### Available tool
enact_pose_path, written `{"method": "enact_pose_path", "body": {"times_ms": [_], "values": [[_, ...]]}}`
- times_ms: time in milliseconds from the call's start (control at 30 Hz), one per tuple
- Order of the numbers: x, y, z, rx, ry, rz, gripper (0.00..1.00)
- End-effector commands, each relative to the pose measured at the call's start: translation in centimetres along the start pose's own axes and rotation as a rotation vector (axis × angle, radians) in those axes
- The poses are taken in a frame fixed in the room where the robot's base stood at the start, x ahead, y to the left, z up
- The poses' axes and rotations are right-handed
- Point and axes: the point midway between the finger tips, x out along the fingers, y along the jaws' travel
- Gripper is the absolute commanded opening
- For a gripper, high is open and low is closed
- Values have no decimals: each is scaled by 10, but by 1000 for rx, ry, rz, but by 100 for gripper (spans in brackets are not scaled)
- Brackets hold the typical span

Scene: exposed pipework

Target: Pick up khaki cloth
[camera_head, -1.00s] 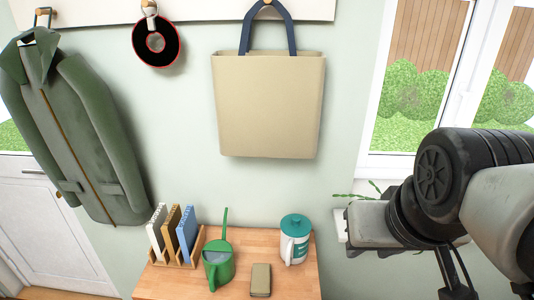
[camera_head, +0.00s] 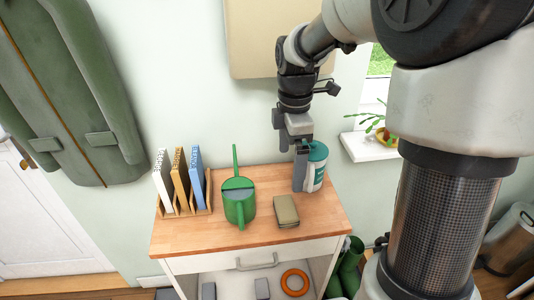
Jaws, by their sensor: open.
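The khaki cloth (camera_head: 285,211) is a small folded pad lying flat on the wooden top of the cabinet, near its front edge. It is right of the green watering can and in front of the white and teal canister. My gripper (camera_head: 299,189) points down in front of the canister, behind and slightly right of the cloth. It is open and apart from the cloth. The fingers cover part of the canister.
The green watering can (camera_head: 239,203) stands left of the cloth. A rack of books (camera_head: 182,183) is at the left of the cabinet top (camera_head: 190,236). The white and teal canister (camera_head: 317,168) is close to my gripper. A plant (camera_head: 387,136) sits on the windowsill.

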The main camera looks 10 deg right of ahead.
Motion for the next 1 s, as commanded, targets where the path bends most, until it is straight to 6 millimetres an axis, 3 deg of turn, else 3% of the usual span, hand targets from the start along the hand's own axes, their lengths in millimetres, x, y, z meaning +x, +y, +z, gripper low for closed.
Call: {"method": "enact_pose_path", "body": {"times_ms": [500, 833, 1000], "values": [[103, 0, 0, -18, 2, -9, 100], [130, 2, 0, -16, 3, -6, 100], [157, 6, 3, -17, 2, -7, 100]]}}
